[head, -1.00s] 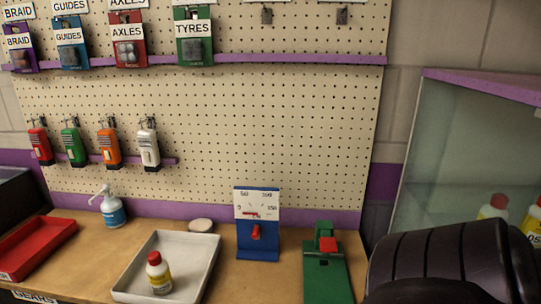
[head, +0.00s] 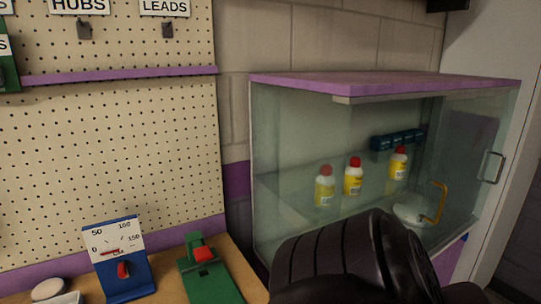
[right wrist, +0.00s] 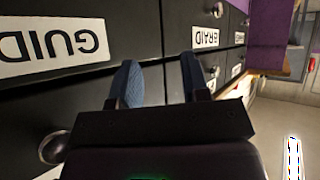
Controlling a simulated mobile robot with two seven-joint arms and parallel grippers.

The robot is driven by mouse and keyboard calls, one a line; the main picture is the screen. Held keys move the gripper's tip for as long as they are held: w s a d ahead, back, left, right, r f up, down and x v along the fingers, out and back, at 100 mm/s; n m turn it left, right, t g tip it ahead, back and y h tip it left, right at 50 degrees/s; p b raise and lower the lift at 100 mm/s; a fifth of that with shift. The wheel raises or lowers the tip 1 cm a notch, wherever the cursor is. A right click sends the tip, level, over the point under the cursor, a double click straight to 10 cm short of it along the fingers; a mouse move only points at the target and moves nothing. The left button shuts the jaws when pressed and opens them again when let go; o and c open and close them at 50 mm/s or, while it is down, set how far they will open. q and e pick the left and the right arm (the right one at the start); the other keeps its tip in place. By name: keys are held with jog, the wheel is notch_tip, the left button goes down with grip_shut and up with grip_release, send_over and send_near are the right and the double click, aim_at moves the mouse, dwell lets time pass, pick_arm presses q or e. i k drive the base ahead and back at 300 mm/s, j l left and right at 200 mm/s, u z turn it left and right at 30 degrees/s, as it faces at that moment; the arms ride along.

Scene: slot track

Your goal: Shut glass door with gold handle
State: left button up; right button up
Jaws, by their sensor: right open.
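A glass cabinet with a purple top (head: 390,84) stands at the right in the head view. A gold handle (head: 438,203) shows at its lower right, on or behind the glass; I cannot tell how far its door stands open. A second, silver handle (head: 492,167) is on the glass at the far right. My dark arm covers the lower front of the cabinet. My right gripper (right wrist: 162,84) is open and empty in the right wrist view, in front of dark drawers, with no glass door there. My left gripper is not in view.
Several red-capped bottles (head: 353,176) stand inside the cabinet, near a white round object (head: 410,214). A blue gauge (head: 121,262) and a green device (head: 205,270) are on the bench to the left. Labelled drawers (right wrist: 100,80) with round knobs face my right gripper.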

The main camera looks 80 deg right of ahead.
aim_at(462, 219)
jog(key=z, duration=1.65)
jog(key=l+z, duration=0.1)
jog(key=z, duration=0.75)
jog(key=i+l+z, duration=0.1)
jog(key=z, duration=1.15)
jog(key=i+l, duration=0.05)
